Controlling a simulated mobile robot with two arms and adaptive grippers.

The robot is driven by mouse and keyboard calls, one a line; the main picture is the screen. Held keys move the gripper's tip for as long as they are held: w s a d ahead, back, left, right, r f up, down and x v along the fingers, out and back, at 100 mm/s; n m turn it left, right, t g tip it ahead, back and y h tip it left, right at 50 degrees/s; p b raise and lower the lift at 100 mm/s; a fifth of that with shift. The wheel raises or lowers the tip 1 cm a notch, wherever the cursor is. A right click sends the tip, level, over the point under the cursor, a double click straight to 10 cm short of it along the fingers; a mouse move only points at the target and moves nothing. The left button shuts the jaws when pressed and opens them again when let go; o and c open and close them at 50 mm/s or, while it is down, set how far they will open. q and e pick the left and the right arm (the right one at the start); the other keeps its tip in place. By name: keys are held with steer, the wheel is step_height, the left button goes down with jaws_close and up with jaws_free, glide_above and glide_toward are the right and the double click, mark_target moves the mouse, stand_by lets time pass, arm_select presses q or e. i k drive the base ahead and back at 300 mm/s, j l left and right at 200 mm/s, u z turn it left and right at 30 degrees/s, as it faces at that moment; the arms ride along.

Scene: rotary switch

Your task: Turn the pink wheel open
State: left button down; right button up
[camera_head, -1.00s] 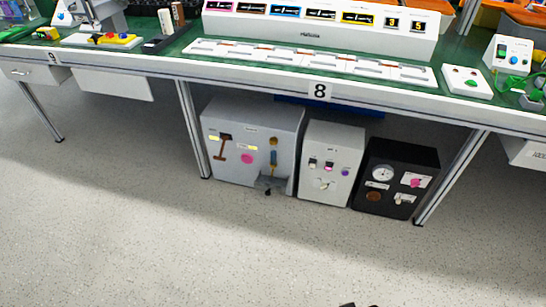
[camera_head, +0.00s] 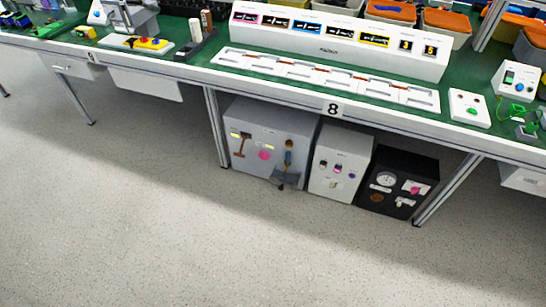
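Three control boxes stand on the floor under the bench. The grey box (camera_head: 298,135) at the left has a round pink part (camera_head: 264,155) low on its front, beside a brown lever (camera_head: 240,145). The black box (camera_head: 400,161) at the right has a pink knob (camera_head: 415,190) on a white plate, right of a round gauge (camera_head: 386,180). Both pink parts are small, so I cannot tell which is the pink wheel or how far either is turned. Neither of my grippers is in view.
The white box (camera_head: 335,142) stands between the grey and black boxes. Bench legs (camera_head: 215,125) and (camera_head: 446,190) flank the boxes, under the green bench top (camera_head: 200,70) marked 8. The speckled floor (camera_head: 220,240) in front is clear.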

mark_target(262, 155)
steer(key=i+j+z, duration=0.15)
steer(key=j+z, duration=0.3)
steer(key=i+j+z, duration=0.1)
steer(key=j+z, duration=0.3)
